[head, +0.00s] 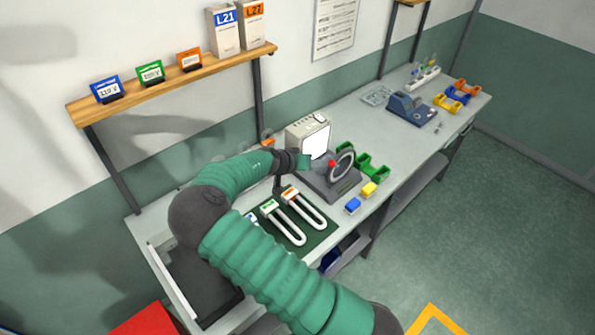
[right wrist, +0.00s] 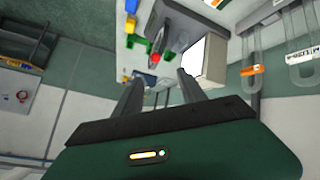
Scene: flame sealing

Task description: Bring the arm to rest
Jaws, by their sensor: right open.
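My right arm (head: 285,265), green with dark joints, comes in from the bottom, bends at the left and reaches back over the bench. Its far end is by the grey sealing machine (head: 325,180) with a red knob. My right gripper (right wrist: 159,79) is open, with nothing between its two dark fingers in the right wrist view. The machine's red knob (right wrist: 155,59) shows beyond the fingertips. My left gripper is not in view.
U-shaped tubes with green (head: 283,222) and orange (head: 304,208) labels lie on a dark green mat, partly behind my arm. Green bins (head: 372,168), yellow and blue blocks stand right of the machine. A wooden shelf (head: 170,78) with label stands and boxes hangs above.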

